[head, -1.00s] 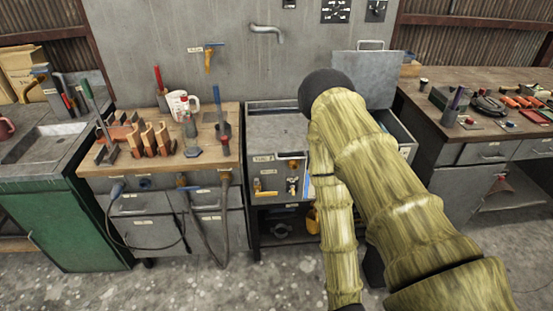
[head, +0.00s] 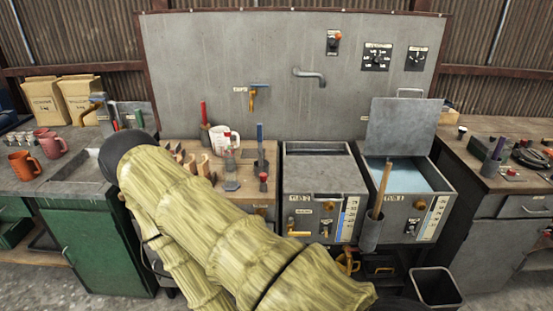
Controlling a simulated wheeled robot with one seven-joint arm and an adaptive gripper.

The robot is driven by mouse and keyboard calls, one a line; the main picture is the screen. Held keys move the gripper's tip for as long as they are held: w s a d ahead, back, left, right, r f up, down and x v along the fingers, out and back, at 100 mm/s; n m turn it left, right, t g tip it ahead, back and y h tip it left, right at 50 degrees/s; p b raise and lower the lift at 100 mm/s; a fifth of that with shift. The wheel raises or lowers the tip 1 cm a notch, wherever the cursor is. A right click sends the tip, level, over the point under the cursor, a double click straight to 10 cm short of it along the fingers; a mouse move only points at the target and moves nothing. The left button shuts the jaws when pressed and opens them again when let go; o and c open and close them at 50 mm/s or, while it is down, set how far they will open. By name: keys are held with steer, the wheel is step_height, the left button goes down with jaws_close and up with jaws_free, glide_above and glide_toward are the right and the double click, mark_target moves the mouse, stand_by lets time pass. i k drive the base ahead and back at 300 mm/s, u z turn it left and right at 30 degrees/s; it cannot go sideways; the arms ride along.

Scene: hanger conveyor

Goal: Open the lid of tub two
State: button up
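Tub two (head: 325,208) stands in the middle of the head view, a grey metal tub with a "TUB 2" label, a brass knob and a blue-and-white level strip on its front. Its lid (head: 325,174) looks shut, lying flat on top. To its right is tub one (head: 412,205), with its lid (head: 402,130) standing up and pale blue liquid inside. My arm, in a yellow-green sleeve, crosses the lower left, left of tub two. My gripper is not in view.
A grey holder with a wooden handle (head: 380,190) stands in front between the tubs. A bin (head: 436,288) stands on the floor at right. The bench left of tub two holds a white jug (head: 222,140) and tools. A tap (head: 310,76) juts from the wall panel above.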

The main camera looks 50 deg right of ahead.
mark_target(312, 175)
steer(key=u, duration=0.1)
steer(key=k, duration=0.9)
steer(key=z, duration=0.85)
steer(key=i, duration=0.5)
steer(key=u, duration=0.05)
